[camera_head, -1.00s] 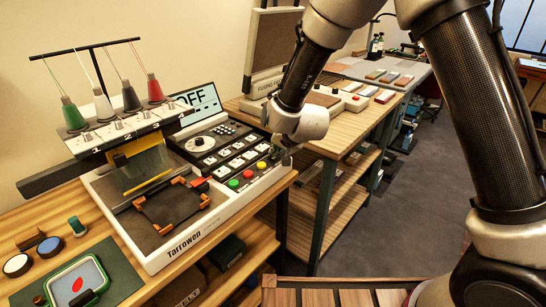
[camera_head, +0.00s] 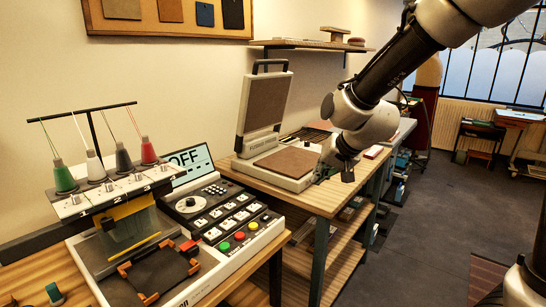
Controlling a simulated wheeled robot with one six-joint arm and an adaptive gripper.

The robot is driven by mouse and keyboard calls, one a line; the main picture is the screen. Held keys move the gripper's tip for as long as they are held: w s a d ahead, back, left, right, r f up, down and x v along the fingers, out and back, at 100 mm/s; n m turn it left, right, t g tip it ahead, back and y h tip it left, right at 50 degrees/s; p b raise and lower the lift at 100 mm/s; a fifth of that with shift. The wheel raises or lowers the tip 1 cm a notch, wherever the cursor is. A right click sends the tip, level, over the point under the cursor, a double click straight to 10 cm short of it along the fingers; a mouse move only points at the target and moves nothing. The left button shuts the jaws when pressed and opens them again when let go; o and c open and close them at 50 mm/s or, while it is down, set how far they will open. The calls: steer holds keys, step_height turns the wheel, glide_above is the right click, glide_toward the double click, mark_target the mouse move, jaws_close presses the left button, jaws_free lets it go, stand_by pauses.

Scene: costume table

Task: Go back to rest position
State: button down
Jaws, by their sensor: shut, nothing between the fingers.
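My gripper (camera_head: 345,174) hangs at the end of my arm, right of the middle of the view. It is small and dark here, shut, with nothing held. It shows in front of the right edge of the fusing press (camera_head: 283,163). The embroidery machine (camera_head: 172,232) stands at the lower left with its screen (camera_head: 190,163) reading OFF. Its red, yellow and green buttons (camera_head: 239,236) are uncovered, and my gripper is well to their right.
The machine's wooden table (camera_head: 38,273) and the press's table (camera_head: 318,199) stand along the left wall. A wall shelf (camera_head: 310,45) and a pinboard (camera_head: 240,20) are above. Open grey floor (camera_head: 428,212) lies to the right, with small desks (camera_head: 480,131) far back.

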steer(key=s+d+r+g+h, duration=0.1)
steer(key=s+d+r+h, duration=0.1)
steer(key=s+d, duration=1)
steer(key=s+d+r+n+g+h, duration=0.1)
steer(key=s+d+r, duration=0.4)
steer(key=s+d, duration=0.6)
steer(key=s+h, duration=0.1)
steer(key=s, duration=0.3)
steer(key=shift+s+d+r+n, duration=0.2)
steer(key=shift+d+n, duration=0.1)
steer(key=shift+d, duration=0.1)
steer(key=shift+w, duration=0.1)
